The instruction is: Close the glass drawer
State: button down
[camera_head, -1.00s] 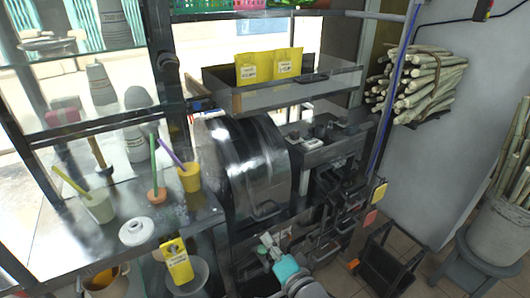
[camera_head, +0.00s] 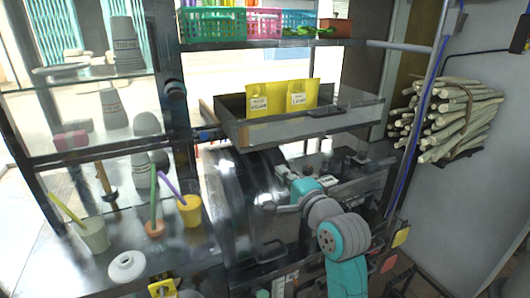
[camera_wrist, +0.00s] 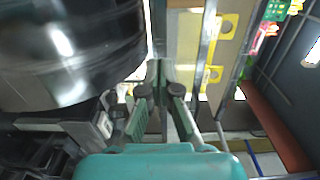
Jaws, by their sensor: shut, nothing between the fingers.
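The glass drawer (camera_head: 345,122) is a grey-framed drawer with clear panels, pulled out beneath the top shelf. Two yellow packets (camera_head: 281,100) stand in it, and a dark handle (camera_head: 328,112) is on its front. In the wrist view, yellow packets (camera_wrist: 205,50) show beyond the fingers, right of centre. My gripper (camera_head: 282,170) is below the drawer and in front of the dark drum, apart from the drawer. In the wrist view, the gripper's fingers (camera_wrist: 158,66) are together and empty.
The large dark shiny drum (camera_head: 240,200) is close on the left of my gripper. Colourful baskets (camera_head: 250,24) stand on the shelf above. Cups, including a yellow one (camera_head: 189,212), stand on the left counter. A sugarcane bundle (camera_head: 455,120) hangs on the right wall.

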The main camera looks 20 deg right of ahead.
aim_at(259, 148)
jog(key=w, duration=1.2)
jog(key=shift+w+a, duration=0.2)
jog(key=shift+a, duration=0.05)
jog(key=shift+w, duration=0.1)
